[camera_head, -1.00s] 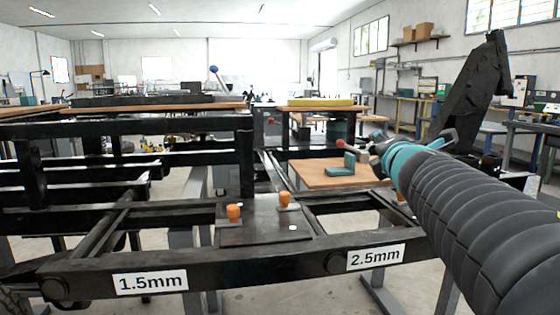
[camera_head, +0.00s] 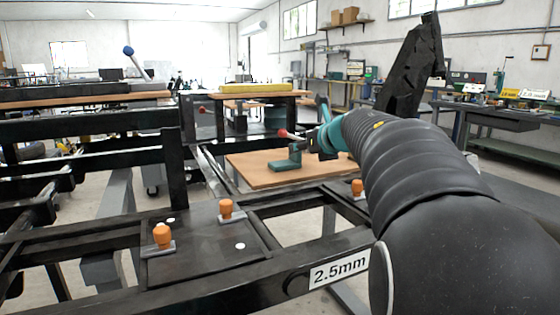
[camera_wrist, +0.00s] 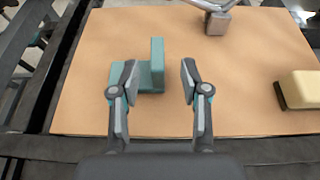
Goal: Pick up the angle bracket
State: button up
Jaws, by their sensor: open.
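The angle bracket (camera_head: 288,160) is a teal L-shaped piece on a brown wooden board (camera_head: 250,172) in the head view. In the wrist view the bracket (camera_wrist: 155,66) has an upright plate and a flat base. My gripper (camera_wrist: 157,76) is open in the wrist view. Its left finger overlaps the view of the bracket's base, and the upright plate shows between the two fingers. The right finger is clear of the bracket. I cannot tell whether the left finger touches it.
In the wrist view a cream block (camera_wrist: 302,88) lies at the board's right edge and a grey metal part (camera_wrist: 217,22) stands at the top. A black frame with orange-knobbed clamps (camera_head: 163,236) lies in front of the board.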

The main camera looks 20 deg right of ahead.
jog(key=shift+x, duration=3.65)
jog(key=shift+s, duration=0.1)
grip_shut()
